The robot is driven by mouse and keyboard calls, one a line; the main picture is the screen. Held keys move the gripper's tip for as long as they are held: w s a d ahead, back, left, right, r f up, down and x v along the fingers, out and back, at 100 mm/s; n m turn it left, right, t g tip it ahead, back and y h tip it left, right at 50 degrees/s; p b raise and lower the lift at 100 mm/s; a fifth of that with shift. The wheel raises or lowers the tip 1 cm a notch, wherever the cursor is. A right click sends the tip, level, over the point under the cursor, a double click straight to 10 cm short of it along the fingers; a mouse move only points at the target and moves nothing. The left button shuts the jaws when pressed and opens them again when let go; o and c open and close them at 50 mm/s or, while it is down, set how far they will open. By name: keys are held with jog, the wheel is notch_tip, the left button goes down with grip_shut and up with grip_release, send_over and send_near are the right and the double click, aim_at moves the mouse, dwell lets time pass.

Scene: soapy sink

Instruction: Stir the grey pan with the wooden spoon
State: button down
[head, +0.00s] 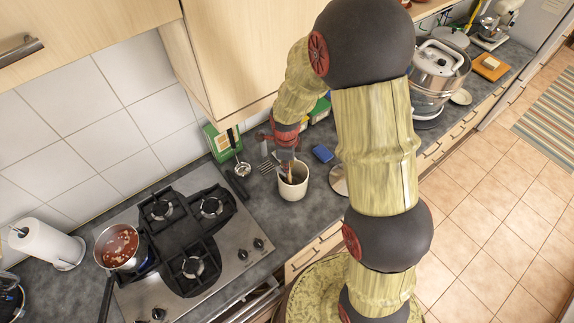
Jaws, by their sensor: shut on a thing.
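The grey pan (139,261) sits on the left rear burner of the stove, with reddish-brown food with pale bits inside and a dark handle pointing toward the front. The wooden spoon (289,177) shows as a small brown piece standing in a white crock (293,190) right of the stove; its lower part is hidden inside. My gripper (285,160) points down at the crock's mouth and is shut on the upper part of the spoon. The fingertips are small and partly hidden by the gripper body.
The gas stove (226,262) has black grates and free burners between crock and pan. A ladle (242,168) and a fork-like utensil (268,164) lie behind the crock. A blue sponge (323,153) is to its right. Cabinets (240,50) hang above.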

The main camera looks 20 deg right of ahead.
dwell(0.4)
jog(key=shift+w+d+r+p, duration=0.3)
jog(key=shift+w+d+r, duration=0.15)
jog(key=shift+w+r, duration=0.3)
jog(key=shift+w+d+r+p, duration=0.25)
jog(key=shift+w+d+r, duration=0.15)
jog(key=shift+w+r, duration=0.3)
jog(key=shift+s+r, duration=0.1)
jog(key=shift+r, duration=0.1)
notch_tip(320, 180, up, 9)
jog(key=p, duration=0.3)
jog(key=shift+p, duration=0.4)
dwell(0.8)
jog(key=shift+s, duration=0.1)
jog(key=s+d+r, duration=0.1)
jog(key=s+d, duration=0.1)
jog(key=s, duration=0.5)
jog(key=s+d, duration=0.3)
jog(key=s, duration=0.5)
jog(key=shift+r, duration=0.35)
dwell(0.8)
jog(key=shift+s+b, duration=0.1)
jog(key=shift+b, duration=0.25)
